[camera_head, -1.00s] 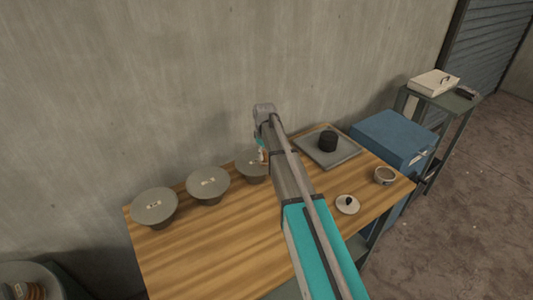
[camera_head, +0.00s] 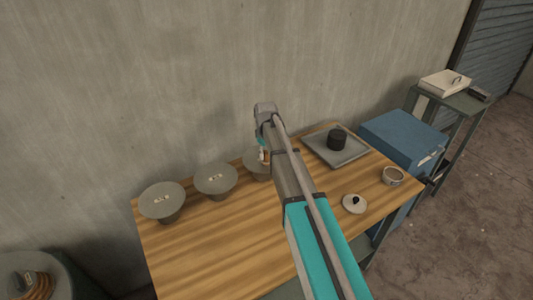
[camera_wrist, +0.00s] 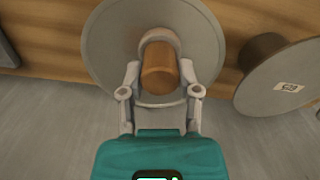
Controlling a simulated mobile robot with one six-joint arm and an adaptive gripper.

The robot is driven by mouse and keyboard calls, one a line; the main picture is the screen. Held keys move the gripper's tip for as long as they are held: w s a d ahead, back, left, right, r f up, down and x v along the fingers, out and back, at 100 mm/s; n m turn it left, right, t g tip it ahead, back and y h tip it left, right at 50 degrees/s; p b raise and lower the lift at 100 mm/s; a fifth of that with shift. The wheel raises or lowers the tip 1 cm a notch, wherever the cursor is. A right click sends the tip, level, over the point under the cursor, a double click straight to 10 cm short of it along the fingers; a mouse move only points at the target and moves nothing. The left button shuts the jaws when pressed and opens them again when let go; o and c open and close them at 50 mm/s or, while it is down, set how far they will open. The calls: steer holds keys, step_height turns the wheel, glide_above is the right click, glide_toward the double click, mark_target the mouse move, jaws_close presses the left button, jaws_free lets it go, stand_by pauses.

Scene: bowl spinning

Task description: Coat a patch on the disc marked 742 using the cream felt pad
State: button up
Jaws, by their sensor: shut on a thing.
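Three grey discs stand on short pedestals along the wall side of the wooden table: a left disc (camera_head: 162,201), a middle disc (camera_head: 215,180) and a right disc (camera_head: 256,165) partly behind my arm. Their small labels are too small to read. My gripper (camera_wrist: 160,78) is shut on the wooden handle (camera_wrist: 159,68) of a pad. The pad's pale edge (camera_wrist: 160,37) shows around the far end of the handle, over a grey disc (camera_wrist: 105,45). I cannot tell whether the pad touches it. A neighbouring disc (camera_wrist: 262,92) with a white label is at right in the wrist view.
A grey tray (camera_head: 349,157) with a black cylinder (camera_head: 337,140) lies at the back right of the table (camera_head: 210,245). A pale lid with a black knob (camera_head: 354,204) and a small round pot (camera_head: 393,177) are near the right edge. A blue box (camera_head: 400,138) stands beyond.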

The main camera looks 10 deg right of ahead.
steer(key=shift+s+a, duration=0.35)
steer(key=shift+a, duration=0.45)
steer(key=shift+s+a, duration=0.3)
steer(key=shift+a, duration=0.5)
steer(key=shift+r+p, duration=2.95)
steer(key=shift+r+p, duration=1.5)
steer(key=shift+p, duration=0.05)
steer(key=shift+a+f+b, duration=0.1)
steer(key=shift+f+b, duration=0.45)
